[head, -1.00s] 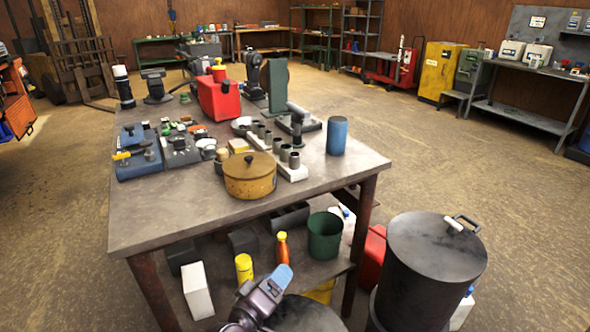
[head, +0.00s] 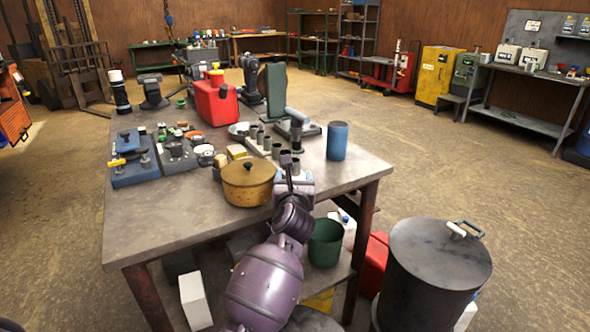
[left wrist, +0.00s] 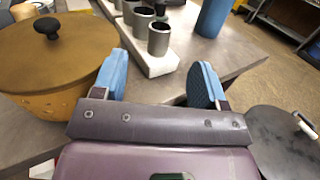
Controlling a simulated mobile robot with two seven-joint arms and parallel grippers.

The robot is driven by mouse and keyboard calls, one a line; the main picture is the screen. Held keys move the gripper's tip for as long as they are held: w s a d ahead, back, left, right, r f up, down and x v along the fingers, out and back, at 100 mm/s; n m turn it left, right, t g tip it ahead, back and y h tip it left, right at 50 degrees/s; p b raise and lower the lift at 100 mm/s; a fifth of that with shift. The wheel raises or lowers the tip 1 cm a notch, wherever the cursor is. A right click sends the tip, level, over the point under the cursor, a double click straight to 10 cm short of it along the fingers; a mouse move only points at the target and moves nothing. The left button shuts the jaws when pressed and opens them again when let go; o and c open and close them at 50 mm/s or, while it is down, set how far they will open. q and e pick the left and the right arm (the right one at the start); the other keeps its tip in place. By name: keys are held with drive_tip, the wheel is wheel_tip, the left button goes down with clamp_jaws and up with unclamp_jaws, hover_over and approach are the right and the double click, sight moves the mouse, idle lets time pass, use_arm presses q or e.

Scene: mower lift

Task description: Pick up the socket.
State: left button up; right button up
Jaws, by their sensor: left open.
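Several dark grey sockets stand upright in a row on a pale holder; one mid-row socket (head: 276,151) shows in the head view. In the left wrist view the nearest socket (left wrist: 159,39) stands at the near end of the white holder (left wrist: 155,64), with another socket (left wrist: 143,22) behind it. My left gripper (head: 291,166) is over the table's front edge by the near end of the row, partly covering it. In the left wrist view its blue-padded fingers (left wrist: 159,78) are apart and empty, with the nearest socket ahead between them. My right gripper is out of view.
A tan lidded pot (head: 247,183) stands close to the left of my left gripper. A blue cylinder (head: 337,141) stands to the right of the row. A red can (head: 216,101) is farther back. A dark drum (head: 436,265) stands beside the table (head: 170,225).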

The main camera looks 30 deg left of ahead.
sight(295, 164)
use_arm(q)
drive_tip(key=x, duration=0.3)
drive_tip(key=b+x, duration=0.1)
drive_tip(key=shift+w+a+f, duration=0.1)
drive_tip(key=shift+w+f, duration=0.25)
drive_tip(key=shift+f, duration=0.05)
drive_tip(key=shift+w+a+n, duration=0.3)
drive_tip(key=shift+w+a, duration=0.05)
drive_tip(key=shift+w, duration=0.25)
drive_tip(key=x, duration=0.1)
drive_tip(key=b+x, duration=0.1)
drive_tip(key=x, duration=0.2)
drive_tip(key=shift+w+f+b, duration=0.15)
drive_tip(key=shift+f+b, duration=0.15)
drive_tip(key=shift+b, duration=0.05)
drive_tip(key=shift+w+a+r, duration=0.1)
drive_tip(key=shift+w, duration=0.1)
drive_tip(key=shift+r, duration=0.1)
drive_tip(key=c, duration=1)
